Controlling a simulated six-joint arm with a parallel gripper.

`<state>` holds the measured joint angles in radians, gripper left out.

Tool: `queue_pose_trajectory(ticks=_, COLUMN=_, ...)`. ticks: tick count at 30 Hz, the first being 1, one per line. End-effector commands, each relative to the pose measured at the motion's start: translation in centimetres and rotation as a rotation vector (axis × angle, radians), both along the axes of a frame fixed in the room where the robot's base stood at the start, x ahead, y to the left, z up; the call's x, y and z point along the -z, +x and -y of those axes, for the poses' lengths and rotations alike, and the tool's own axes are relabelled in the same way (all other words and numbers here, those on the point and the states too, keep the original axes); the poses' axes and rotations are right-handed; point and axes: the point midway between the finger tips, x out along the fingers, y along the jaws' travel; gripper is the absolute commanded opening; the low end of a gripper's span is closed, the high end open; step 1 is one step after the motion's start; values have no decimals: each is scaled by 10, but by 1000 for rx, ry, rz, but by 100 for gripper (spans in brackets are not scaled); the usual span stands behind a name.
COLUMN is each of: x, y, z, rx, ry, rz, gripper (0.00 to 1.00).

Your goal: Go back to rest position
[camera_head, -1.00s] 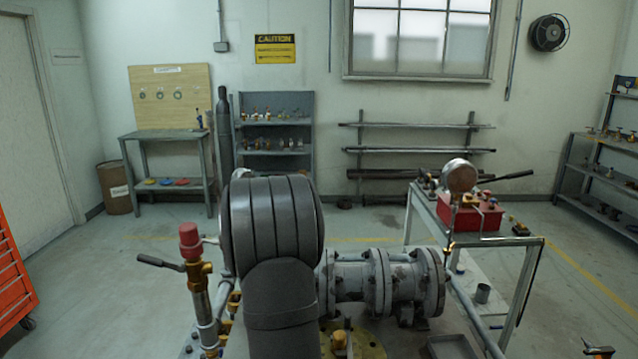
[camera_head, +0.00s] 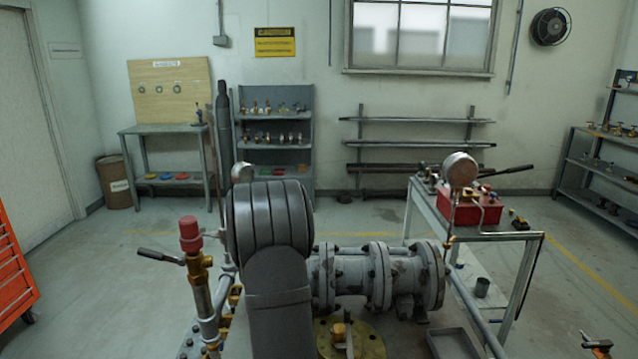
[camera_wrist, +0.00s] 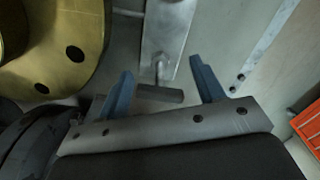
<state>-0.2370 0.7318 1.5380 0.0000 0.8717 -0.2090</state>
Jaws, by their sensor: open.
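My gripper (camera_wrist: 161,65) shows in the wrist view with its two blue fingers spread apart and nothing held between them. Past the fingertips is a grey metal bar (camera_wrist: 165,28) with a bolt or stem end, and a dark short bar lies across the gap behind the fingers; I cannot tell contact. A brass flange (camera_wrist: 55,55) fills the upper left of that view. In the head view my dark arm link covers the middle and my gripper is hidden. The grey flanged pipe and valve body (camera_head: 375,275) lies right of it, with a brass flange (camera_head: 365,340) in front.
A red-capped upright brass valve with a lever (camera_head: 192,235) stands close left of my arm. A cart (camera_head: 480,237) with a red box (camera_head: 472,208) stands right. An orange cabinet (camera_head: 12,270) is at the left edge. Open floor lies between them and the back wall.

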Motion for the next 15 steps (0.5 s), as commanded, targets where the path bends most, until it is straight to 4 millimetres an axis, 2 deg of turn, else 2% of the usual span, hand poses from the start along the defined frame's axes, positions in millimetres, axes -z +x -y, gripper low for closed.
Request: queue_pose_trajectory(ticks=15, x=0, y=0, z=0, rx=-422, ry=0, rz=0, gripper=62)
